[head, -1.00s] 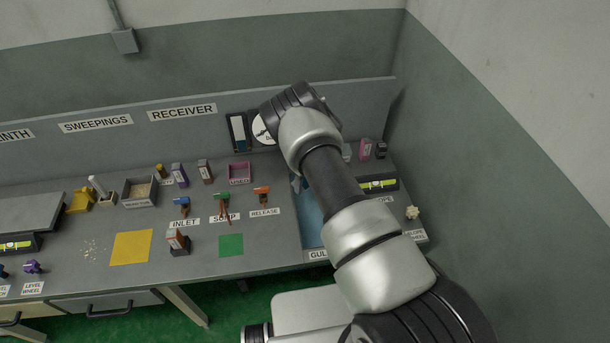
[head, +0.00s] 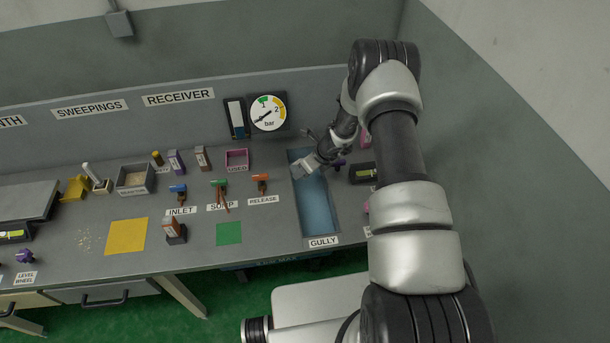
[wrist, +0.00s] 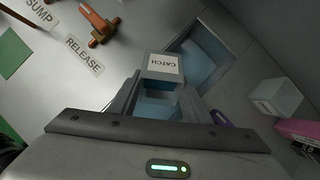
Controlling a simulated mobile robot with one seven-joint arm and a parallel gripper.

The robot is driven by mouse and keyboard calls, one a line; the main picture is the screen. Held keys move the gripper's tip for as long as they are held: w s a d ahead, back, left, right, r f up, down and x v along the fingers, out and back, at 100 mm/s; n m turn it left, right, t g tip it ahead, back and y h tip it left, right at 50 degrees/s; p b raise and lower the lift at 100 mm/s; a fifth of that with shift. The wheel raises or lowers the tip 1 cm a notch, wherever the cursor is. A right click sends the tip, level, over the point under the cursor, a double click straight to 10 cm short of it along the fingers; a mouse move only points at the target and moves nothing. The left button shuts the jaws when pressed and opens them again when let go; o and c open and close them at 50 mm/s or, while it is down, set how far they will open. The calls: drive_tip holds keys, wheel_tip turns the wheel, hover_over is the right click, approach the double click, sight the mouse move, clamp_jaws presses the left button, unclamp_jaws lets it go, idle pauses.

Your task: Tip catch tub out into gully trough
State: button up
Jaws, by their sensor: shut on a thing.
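The catch tub (head: 301,172) is a small pale box over the far left end of the gully trough. In the wrist view its CATCH label (wrist: 163,66) faces the camera, and the tub looks tilted. My gripper (head: 312,162) is shut on the tub; in the wrist view its fingers (wrist: 160,100) reach to it. The gully trough (head: 318,208) is a long blue-floored recess in the bench with a GULLY label at its near end. Part of it shows behind the tub in the wrist view (wrist: 203,55). The tub's contents are hidden.
The orange release valve (head: 261,179) stands left of the trough, with the sump and inlet valves beyond. A pink tray (head: 237,158) sits further back. A level block (head: 362,173) lies right of the trough. A pressure gauge (head: 268,113) is on the back panel.

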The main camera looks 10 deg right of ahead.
drive_tip(key=shift+s+d+f+t+y+b, duration=0.15)
drive_tip(key=shift+t+y+b, duration=0.3)
drive_tip(key=shift+b, duration=2.55)
drive_tip(key=shift+a+f+t+y+b, duration=0.15)
drive_tip(key=shift+t+y+b, duration=0.3)
drive_tip(key=shift+b, duration=2.55)
drive_tip(key=t+b, duration=0.1)
drive_tip(key=b, duration=0.4)
drive_tip(key=shift+s+d+f+y, duration=0.1)
drive_tip(key=shift+d+y, duration=0.05)
drive_tip(key=shift+y, duration=0.15)
drive_tip(key=t+y+b, duration=0.1)
drive_tip(key=b, duration=0.3)
drive_tip(key=shift+s+d+t, duration=0.1)
drive_tip(key=shift+t, duration=0.3)
drive_tip(key=shift+s+d+r+t+y, duration=0.15)
drive_tip(key=shift+s+r+t+y, duration=0.1)
drive_tip(key=shift+t+y, duration=0.3)
drive_tip(key=shift+s+d+r+t+y, duration=0.1)
drive_tip(key=shift+t+y, duration=0.3)
drive_tip(key=shift+t, duration=0.15)
drive_tip(key=shift+s+r+t+y, duration=0.1)
drive_tip(key=shift+t+y, duration=0.25)
drive_tip(key=shift+t, duration=0.15)
